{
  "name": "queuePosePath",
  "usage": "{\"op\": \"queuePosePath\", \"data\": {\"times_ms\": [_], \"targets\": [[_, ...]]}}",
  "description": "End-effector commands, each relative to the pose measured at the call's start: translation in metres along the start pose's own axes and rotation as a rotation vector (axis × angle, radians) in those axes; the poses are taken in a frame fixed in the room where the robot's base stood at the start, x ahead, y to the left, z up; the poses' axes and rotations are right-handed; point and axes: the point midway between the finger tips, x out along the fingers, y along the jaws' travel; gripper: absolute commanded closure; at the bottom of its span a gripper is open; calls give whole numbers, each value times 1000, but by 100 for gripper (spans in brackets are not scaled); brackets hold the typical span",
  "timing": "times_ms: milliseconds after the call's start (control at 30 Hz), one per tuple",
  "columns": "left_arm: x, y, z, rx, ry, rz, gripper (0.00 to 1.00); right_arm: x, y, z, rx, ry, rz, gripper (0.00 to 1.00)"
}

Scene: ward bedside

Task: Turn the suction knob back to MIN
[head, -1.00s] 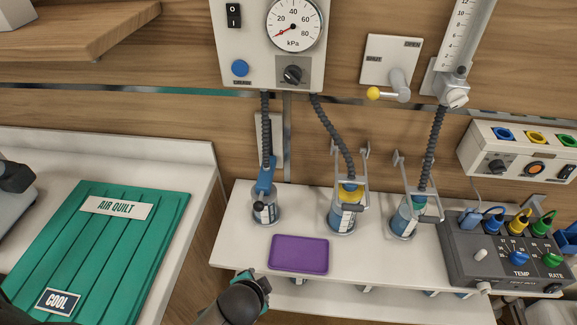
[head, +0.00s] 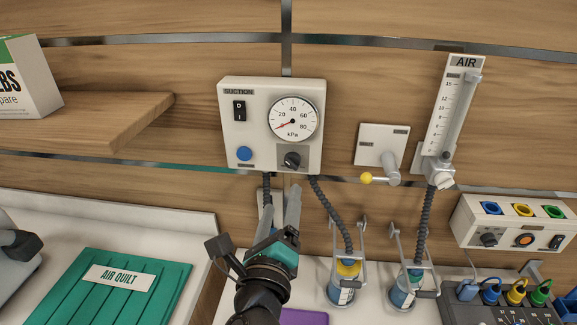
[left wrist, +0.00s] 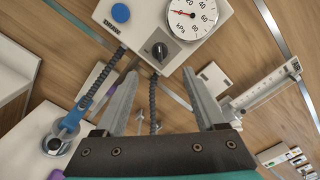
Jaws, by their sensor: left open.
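The suction unit (head: 229,126) is a pale box on the wall with a gauge (head: 293,120), a blue button (head: 244,153) and a rocker switch. Its black suction knob (head: 292,160) sits below the gauge; the knob also shows in the left wrist view (left wrist: 160,50). The gauge needle points to the low left end of the scale. My left gripper (head: 279,212) is below the knob, open and empty, with its fingers pointing up toward the unit. In the left wrist view the knob lies beyond and between the fingertips (left wrist: 164,85), not touched. My right gripper is not in view.
A lever with a yellow ball (head: 366,178) and the air flowmeter (head: 448,115) are on the wall to the right. Hoses run down to jars (head: 342,284) on the white shelf below. A wooden shelf (head: 95,118) juts out at the left.

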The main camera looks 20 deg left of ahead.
Motion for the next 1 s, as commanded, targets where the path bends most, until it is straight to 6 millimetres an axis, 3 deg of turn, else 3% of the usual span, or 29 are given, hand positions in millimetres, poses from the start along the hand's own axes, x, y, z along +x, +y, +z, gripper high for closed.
{"op": "queuePosePath", "data": {"times_ms": [300, 500, 700, 1000], "targets": [[64, -1, 2, 0, -4, 0, 28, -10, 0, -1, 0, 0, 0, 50], [94, 0, 1, -2, -1, 2, 28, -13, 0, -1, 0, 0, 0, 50], [109, 0, 0, -3, 1, 2, 28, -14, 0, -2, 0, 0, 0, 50], [112, 1, 0, -3, 1, 2, 28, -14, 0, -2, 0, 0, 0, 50]]}}
